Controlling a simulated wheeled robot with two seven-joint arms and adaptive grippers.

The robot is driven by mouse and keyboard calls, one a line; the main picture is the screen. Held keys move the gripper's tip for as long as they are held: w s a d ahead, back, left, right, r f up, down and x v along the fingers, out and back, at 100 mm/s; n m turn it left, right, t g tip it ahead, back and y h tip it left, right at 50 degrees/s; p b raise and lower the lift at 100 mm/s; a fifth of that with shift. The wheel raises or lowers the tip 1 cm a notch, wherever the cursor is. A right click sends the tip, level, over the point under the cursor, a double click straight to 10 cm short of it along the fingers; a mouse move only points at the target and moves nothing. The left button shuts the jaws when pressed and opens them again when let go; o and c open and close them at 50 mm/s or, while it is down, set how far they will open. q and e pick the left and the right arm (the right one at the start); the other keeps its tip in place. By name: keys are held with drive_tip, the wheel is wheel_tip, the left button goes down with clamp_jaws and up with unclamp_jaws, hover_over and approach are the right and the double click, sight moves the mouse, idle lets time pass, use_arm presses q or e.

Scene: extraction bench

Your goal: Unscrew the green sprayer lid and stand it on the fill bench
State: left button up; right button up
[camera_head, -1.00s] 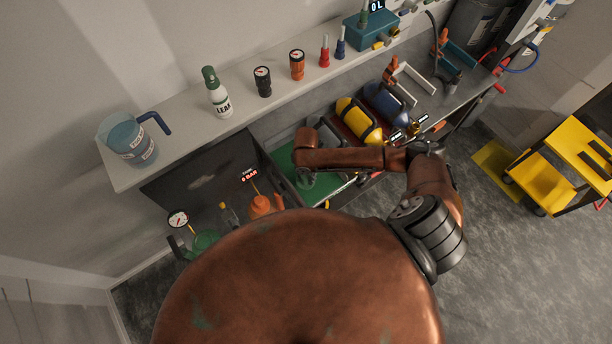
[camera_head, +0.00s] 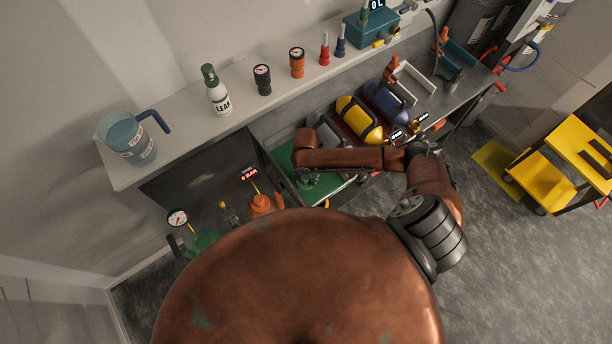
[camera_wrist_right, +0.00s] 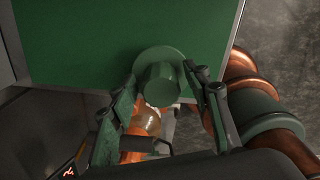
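The green lid (camera_wrist_right: 162,82), a round disc with a narrower knob, shows in the right wrist view against the green bench top. My right gripper (camera_wrist_right: 161,76) has its fingers spread on either side of it. They look slightly apart from the knob, though contact is hard to judge. In the head view, my right gripper (camera_head: 307,179) is over the green fill bench (camera_head: 283,158), small and partly hidden by my arm. The green sprayer (camera_head: 205,240) stands at the lower left, partly hidden by my body. My left gripper is out of view.
An orange sprayer (camera_head: 260,205) stands left of the green bench top. Yellow (camera_head: 359,119) and blue (camera_head: 386,100) cylinders lie behind it. A shelf above holds a jug (camera_head: 130,140), a bottle (camera_head: 218,98) and gauges. A yellow cart (camera_head: 545,182) stands at right.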

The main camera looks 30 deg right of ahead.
drive_tip(key=shift+o, duration=0.4)
wheel_tip(320, 180, up, 12)
idle(0.4)
drive_tip(key=shift+a, duration=0.1)
